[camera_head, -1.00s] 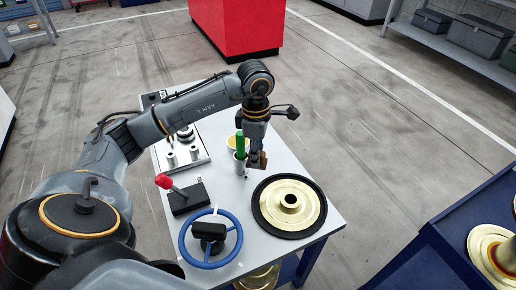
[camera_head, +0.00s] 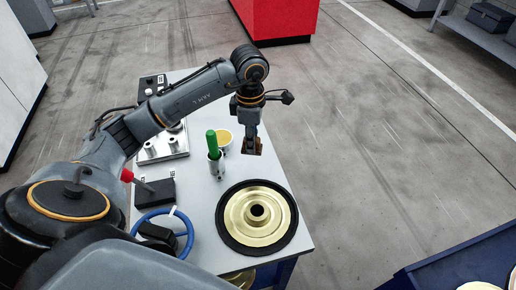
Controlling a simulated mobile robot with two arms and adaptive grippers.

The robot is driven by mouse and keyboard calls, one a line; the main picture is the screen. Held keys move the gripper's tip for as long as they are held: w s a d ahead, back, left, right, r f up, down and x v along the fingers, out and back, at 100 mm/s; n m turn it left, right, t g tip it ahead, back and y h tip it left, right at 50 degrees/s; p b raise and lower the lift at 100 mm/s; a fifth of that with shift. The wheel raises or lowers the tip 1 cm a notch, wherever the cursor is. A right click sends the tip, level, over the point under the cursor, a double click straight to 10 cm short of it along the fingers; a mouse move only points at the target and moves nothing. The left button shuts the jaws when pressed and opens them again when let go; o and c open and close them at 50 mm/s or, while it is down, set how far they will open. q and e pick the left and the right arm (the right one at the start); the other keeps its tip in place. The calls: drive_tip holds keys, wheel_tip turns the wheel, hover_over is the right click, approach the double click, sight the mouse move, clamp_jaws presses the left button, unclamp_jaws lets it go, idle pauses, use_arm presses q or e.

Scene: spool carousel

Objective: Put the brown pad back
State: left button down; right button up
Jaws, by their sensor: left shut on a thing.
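The brown pad (camera_head: 252,147) is a small brown block in my left gripper (camera_head: 251,138). The gripper points down and is shut on the pad near the table's right edge, to the right of the green-handled tool. Whether the pad touches the table is hard to tell. My right gripper is out of view.
A blue cart (camera_head: 450,270) stands at right.

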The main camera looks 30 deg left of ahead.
use_arm(q)
drive_tip(key=shift+w+f, duration=0.85)
drive_tip(key=shift+f, duration=0.2)
drive_tip(key=shift+w+a+f+b, duration=0.15)
drive_tip(key=shift+w+a+f, duration=0.05)
drive_tip(key=shift+w+f, duration=0.4)
drive_tip(key=shift+w+a+f+b, duration=0.15)
drive_tip(key=shift+w+f, duration=0.3)
drive_tip(key=shift+f, duration=0.2)
drive_tip(key=shift+w+a+f, duration=0.2)
drive_tip(key=shift+w+f, duration=0.3)
drive_tip(key=shift+f, duration=0.15)
wheel_tip(320, 180, down, 2)
drive_tip(key=shift+f, duration=0.55)
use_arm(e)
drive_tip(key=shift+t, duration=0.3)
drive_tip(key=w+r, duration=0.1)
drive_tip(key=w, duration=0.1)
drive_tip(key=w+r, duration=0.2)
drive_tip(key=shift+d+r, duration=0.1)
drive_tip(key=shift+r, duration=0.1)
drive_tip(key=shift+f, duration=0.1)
use_arm(q)
drive_tip(key=shift+f+b, duration=0.1)
drive_tip(key=shift+b, duration=0.2)
